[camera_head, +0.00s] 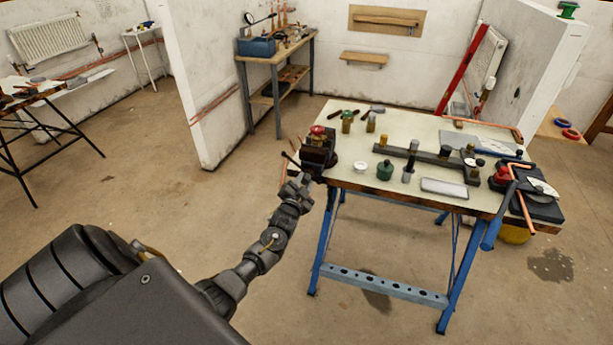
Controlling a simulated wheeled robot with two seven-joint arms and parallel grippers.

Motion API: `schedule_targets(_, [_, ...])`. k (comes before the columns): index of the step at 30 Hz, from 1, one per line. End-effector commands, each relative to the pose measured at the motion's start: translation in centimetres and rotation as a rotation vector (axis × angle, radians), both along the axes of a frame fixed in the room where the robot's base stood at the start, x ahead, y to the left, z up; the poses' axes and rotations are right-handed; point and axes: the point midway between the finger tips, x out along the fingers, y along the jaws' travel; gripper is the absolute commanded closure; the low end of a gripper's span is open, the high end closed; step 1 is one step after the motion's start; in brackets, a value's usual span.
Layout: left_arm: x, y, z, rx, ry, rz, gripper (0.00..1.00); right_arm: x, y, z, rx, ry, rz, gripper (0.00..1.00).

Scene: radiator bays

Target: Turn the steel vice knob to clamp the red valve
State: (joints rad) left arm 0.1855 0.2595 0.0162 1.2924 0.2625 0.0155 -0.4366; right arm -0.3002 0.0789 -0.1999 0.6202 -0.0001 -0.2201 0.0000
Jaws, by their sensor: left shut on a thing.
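The red valve (318,130) sits at the top of a dark vice (318,150) on the left edge of the workbench (340,178). My left gripper (299,178) reaches the near left side of the vice and is shut on the steel vice knob, which the gripper and its small size mostly hide. I cannot tell how closely the vice jaws press on the valve. My right gripper is not in view.
Brass and green fittings (347,120), a green bottle (384,170), a dark bar (430,155) and a grey flat box (444,188) stand on the bench. Copper pipe (522,205) overhangs its right end. The floor left of the bench is clear.

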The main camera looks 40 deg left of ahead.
Motion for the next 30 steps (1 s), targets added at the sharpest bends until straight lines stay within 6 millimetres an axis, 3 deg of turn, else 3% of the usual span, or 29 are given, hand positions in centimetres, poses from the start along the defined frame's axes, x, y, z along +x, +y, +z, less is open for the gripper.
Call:
schedule_targets(6, [-0.09, -0.04, -0.13, 0.361, 0.132, -0.002, 1.0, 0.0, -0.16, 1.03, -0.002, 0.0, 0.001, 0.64])
schedule_targets(15, [-0.14, -0.07, -0.38, 0.423, 0.156, -0.001, 1.0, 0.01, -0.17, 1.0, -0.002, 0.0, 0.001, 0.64])
schedule_targets(16, [-0.13, -0.07, -0.39, 0.422, 0.156, -0.001, 0.7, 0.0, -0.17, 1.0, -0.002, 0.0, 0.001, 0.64])
schedule_targets(19, [-0.13, -0.06, -0.35, 0.422, 0.155, -0.002, 0.58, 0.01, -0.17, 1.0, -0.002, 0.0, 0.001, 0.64])
schedule_targets(26, [-0.05, -0.04, -0.19, 0.42, 0.151, 0.0, 0.58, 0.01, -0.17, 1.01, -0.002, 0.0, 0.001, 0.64])
schedule_targets(30, [-0.04, -0.06, -0.2, 0.334, 0.12, 0.001, 0.58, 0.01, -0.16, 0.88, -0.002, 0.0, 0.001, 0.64])
